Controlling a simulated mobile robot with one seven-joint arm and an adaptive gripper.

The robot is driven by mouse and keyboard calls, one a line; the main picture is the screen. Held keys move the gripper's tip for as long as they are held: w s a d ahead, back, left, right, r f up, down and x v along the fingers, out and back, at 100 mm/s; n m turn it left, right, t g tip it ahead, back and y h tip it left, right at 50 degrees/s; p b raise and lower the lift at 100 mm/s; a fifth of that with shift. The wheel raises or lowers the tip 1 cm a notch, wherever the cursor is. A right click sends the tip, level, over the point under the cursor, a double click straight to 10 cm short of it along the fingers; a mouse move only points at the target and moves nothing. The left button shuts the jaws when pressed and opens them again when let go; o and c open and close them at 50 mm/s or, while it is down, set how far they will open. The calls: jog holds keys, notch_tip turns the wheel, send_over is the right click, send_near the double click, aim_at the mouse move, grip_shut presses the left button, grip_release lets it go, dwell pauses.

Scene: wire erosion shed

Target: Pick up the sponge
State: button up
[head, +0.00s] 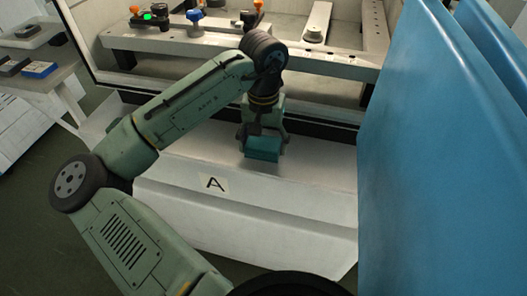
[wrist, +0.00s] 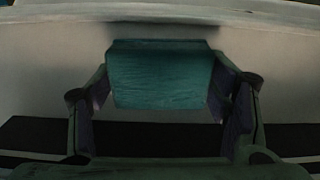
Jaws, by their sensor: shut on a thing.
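The sponge (head: 262,148) is a teal block at the white ledge in front of the machine, in the head view. In the wrist view the sponge (wrist: 160,75) is between the fingers, its broad teal face toward the camera. My gripper (head: 263,154) reaches down over it and is shut on it, one finger at each side. In the wrist view my gripper (wrist: 162,95) shows dark finger pads along the sponge's left and right edges. I cannot tell whether the sponge still touches the ledge.
A big blue panel (head: 440,150) stands close on the right. Behind is the machine's metal frame (head: 200,47) with knobs. A side table (head: 45,75) with small boxes is at the far left.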

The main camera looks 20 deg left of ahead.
jog(key=s+a+b, duration=0.1)
jog(key=s+a, duration=0.2)
jog(key=s, duration=0.4)
jog(key=s+a+r+b, duration=0.1)
jog(key=s+a+b, duration=0.1)
jog(key=s+a, duration=0.2)
jog(key=s, duration=0.3)
jog(key=shift+s+r, duration=0.15)
jog(key=shift+r, duration=0.1)
jog(key=shift+a, duration=0.1)
